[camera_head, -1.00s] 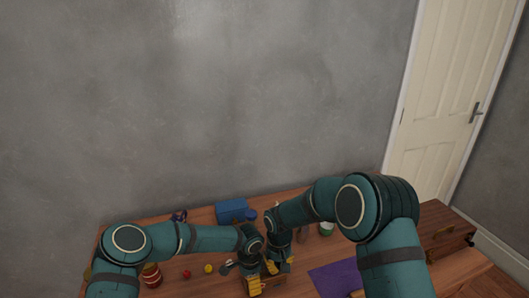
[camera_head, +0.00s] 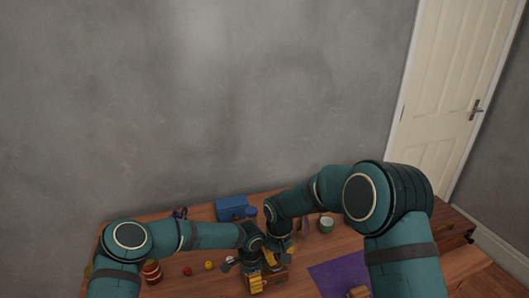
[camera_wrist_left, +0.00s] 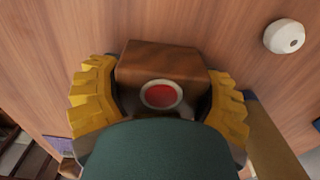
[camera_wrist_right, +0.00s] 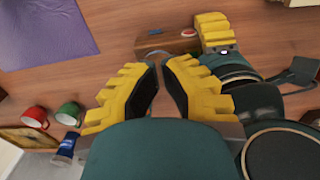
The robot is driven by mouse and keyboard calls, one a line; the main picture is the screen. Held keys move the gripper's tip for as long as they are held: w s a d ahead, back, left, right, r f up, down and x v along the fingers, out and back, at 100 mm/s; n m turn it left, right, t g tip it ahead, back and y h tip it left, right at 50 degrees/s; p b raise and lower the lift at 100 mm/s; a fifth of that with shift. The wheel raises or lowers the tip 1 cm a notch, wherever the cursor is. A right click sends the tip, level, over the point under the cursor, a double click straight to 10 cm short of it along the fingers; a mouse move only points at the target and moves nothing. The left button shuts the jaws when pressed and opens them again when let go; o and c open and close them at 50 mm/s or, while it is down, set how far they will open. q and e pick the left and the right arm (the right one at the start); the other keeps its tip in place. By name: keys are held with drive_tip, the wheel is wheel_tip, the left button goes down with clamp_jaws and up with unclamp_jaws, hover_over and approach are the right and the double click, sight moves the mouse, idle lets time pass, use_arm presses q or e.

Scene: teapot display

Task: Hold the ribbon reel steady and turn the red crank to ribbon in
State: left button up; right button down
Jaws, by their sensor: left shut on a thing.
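A brown wooden block with a red disc in a pale ring, seemingly the ribbon reel (camera_wrist_left: 150,62), sits between the yellow fingers of my left gripper (camera_wrist_left: 160,98), which is shut on it at the table. In the head view the reel (camera_head: 278,276) is partly hidden by my left gripper (camera_head: 262,271). My right gripper (camera_wrist_right: 160,72) is apart from the reel (camera_wrist_right: 178,44), its fingers a little open with bare table showing between them. In the head view my right gripper (camera_head: 288,251) is just above the reel. I cannot make out the crank arm or the ribbon.
A purple mat (camera_head: 335,280) lies right of the reel. A blue box (camera_head: 231,208) stands behind, and a green cup (camera_head: 326,224) stands at the back right. A red striped jar (camera_head: 151,273) and small red (camera_head: 187,271) and yellow balls (camera_head: 209,266) are at the left.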

sight(276, 268)
wheel_tip(276, 268, up, 3)
drive_tip(key=shift+f, duration=0.15)
drive_tip(key=shift+d, duration=0.1)
wheel_tip(276, 268, down, 6)
drive_tip(key=d, duration=0.1)
idle(0.9)
drive_tip(key=shift+w+a, duration=0.2)
drive_tip(key=shift+w, duration=0.5)
idle(1.2)
drive_tip(key=shift+s+a, duration=0.15)
drive_tip(key=shift+a, duration=0.45)
drive_tip(key=shift+s, duration=0.15)
idle(0.3)
